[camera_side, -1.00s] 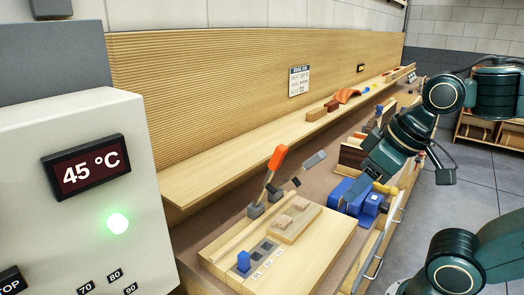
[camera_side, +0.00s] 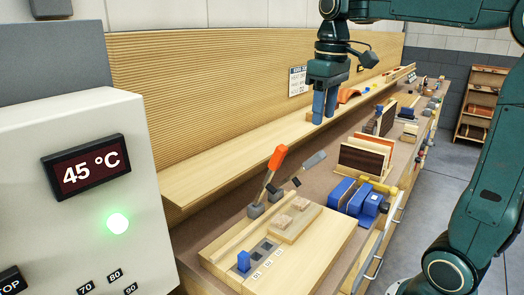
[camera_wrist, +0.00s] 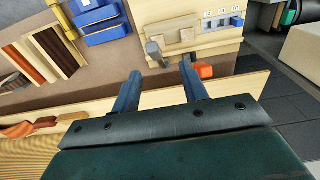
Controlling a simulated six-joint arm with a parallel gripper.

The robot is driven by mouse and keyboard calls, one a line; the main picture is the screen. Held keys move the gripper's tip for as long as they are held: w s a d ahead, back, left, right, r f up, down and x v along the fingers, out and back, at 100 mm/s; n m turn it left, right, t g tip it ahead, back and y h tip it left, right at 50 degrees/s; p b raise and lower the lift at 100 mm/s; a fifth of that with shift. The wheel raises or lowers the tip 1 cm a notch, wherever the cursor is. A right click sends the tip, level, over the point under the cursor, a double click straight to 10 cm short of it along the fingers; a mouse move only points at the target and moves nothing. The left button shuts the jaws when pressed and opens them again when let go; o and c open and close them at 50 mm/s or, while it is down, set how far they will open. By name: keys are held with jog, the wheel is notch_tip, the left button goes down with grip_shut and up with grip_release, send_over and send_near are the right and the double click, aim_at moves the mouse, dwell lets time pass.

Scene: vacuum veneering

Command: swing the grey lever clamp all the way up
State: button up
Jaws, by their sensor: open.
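The grey lever clamp (camera_side: 314,160) stands at the back edge of the pale wooden board (camera_side: 335,237), its grey handle slanting up to the right. In the wrist view the grey handle (camera_wrist: 153,49) lies ahead of my fingers, roughly between their tips. An orange-handled lever (camera_side: 273,165) stands just left of it, more upright; its orange end (camera_wrist: 203,71) shows beside my right finger in the wrist view. My gripper (camera_side: 324,119) points down above and behind the clamp, apart from it. In the wrist view my gripper (camera_wrist: 160,70) is open and empty.
Blue blocks (camera_side: 358,198) and a rack of upright panels (camera_side: 366,158) stand right of the clamp. A wooden shelf (camera_side: 235,158) runs along the ribbed back wall. A small blue piece (camera_side: 243,260) stands on the board. A control box reads 45 °C (camera_side: 87,172).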

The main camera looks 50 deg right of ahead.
aim_at(317, 159)
jog(key=shift+w+d+r+g, duration=0.2)
jog(key=shift+w+d+g, duration=0.1)
jog(key=shift+w+d, duration=0.5)
jog(key=shift+f, duration=0.15)
jog(key=shift+f, duration=6.75)
jog(key=shift+c, duration=0.4)
grip_shut()
